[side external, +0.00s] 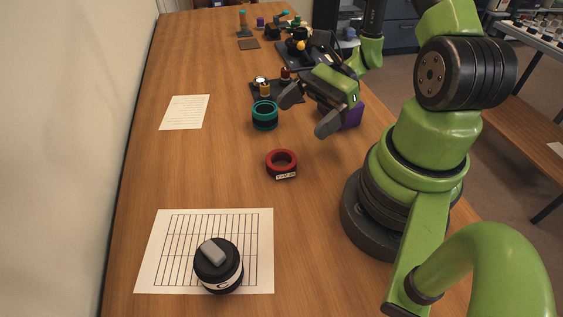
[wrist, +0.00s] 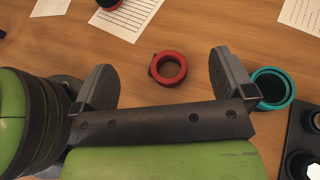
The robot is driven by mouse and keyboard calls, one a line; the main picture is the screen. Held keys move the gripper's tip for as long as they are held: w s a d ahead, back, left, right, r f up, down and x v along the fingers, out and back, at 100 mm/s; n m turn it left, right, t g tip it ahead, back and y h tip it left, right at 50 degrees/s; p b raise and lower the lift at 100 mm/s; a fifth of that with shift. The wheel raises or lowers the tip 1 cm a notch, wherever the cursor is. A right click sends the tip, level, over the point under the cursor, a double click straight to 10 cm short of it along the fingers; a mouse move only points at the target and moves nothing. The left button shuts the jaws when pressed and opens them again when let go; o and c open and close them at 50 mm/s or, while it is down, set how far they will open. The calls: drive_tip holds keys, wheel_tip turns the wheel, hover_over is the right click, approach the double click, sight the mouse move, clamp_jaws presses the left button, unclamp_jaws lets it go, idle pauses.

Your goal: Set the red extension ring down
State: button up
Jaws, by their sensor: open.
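The red extension ring (side external: 281,164) lies flat on the wooden table, with a pale label on its near side. In the wrist view the ring (wrist: 169,69) shows between my two fingers but beyond them, with bare wood around it. My gripper (side external: 307,113) is open and empty, above the table and further back than the ring. In the wrist view the gripper's fingers (wrist: 163,85) are wide apart. Nothing is held between them.
A teal ring (side external: 265,115) stands behind the red ring, near a dark tray (side external: 289,92) of small parts. A gridded sheet (side external: 252,224) with a black lens part (side external: 218,266) lies in front. Another paper (side external: 184,112) lies at left. The table between is clear.

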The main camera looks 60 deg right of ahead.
approach(283, 160)
drive_tip(key=x, duration=0.4)
drive_tip(key=shift+w+a, duration=0.1)
drive_tip(key=shift+w, duration=0.05)
drive_tip(key=x, duration=0.5)
drive_tip(key=shift+f, duration=0.1)
drive_tip(key=c, duration=1.1)
drive_tip(key=shift+o, duration=0.2)
